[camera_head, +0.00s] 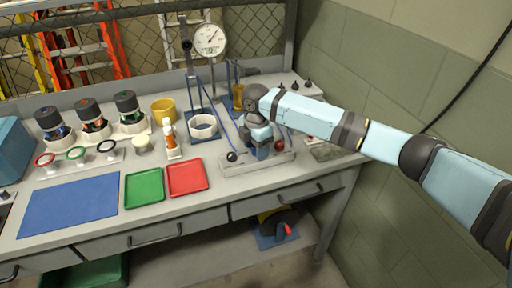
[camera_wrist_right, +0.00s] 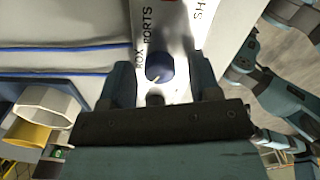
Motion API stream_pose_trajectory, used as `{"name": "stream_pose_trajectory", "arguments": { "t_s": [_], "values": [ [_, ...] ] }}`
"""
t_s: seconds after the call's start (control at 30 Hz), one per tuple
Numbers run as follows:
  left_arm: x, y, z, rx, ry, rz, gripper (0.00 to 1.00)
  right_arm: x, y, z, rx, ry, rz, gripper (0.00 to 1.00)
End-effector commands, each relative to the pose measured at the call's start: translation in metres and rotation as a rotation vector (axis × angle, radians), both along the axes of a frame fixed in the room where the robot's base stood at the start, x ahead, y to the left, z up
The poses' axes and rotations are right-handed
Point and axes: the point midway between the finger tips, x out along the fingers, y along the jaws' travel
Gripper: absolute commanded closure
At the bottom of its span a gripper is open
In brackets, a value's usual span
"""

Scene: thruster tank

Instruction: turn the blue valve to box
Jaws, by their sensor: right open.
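The blue valve shows in the right wrist view as a round dark-blue knob (camera_wrist_right: 158,68) on a white plate. Printed letters on the plate read like "BOX" and "PORTS", with a partly cut-off "SH" further right. My right gripper (camera_wrist_right: 161,78) is open, with one finger on each side of the knob; contact cannot be told. In the head view my right gripper (camera_head: 262,146) points down over the pale valve base (camera_head: 232,170) and hides the blue knob. A black ball (camera_head: 232,157) and a red ball (camera_head: 279,145) show on either side. My left gripper is out of view.
Left of the valve base lie a red tray (camera_head: 187,179), a green tray (camera_head: 144,188) and a blue mat (camera_head: 70,205). A dial gauge (camera_head: 211,40) and a white hexagonal ring (camera_head: 203,127) stand behind. A block wall (camera_head: 390,60) bounds the right side.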

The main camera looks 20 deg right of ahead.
Motion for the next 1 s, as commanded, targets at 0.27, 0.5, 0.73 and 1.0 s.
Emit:
{"name": "stream_pose_trajectory", "arguments": {
  "t_s": [0.27,0.5,0.73,1.0],
  "values": [
    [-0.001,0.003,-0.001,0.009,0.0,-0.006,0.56,0.0,0.0,0.0,0.0,0.0,0.0,0.55],
    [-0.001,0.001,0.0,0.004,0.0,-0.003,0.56,0.0,0.0,0.0,0.0,0.0,0.0,0.92],
    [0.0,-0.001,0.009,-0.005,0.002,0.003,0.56,0.0,0.0,0.002,-0.001,0.002,-0.025,0.92],
    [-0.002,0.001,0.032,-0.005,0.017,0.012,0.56,-0.001,0.0,0.007,0.001,0.004,-0.163,0.92]
  ]
}}
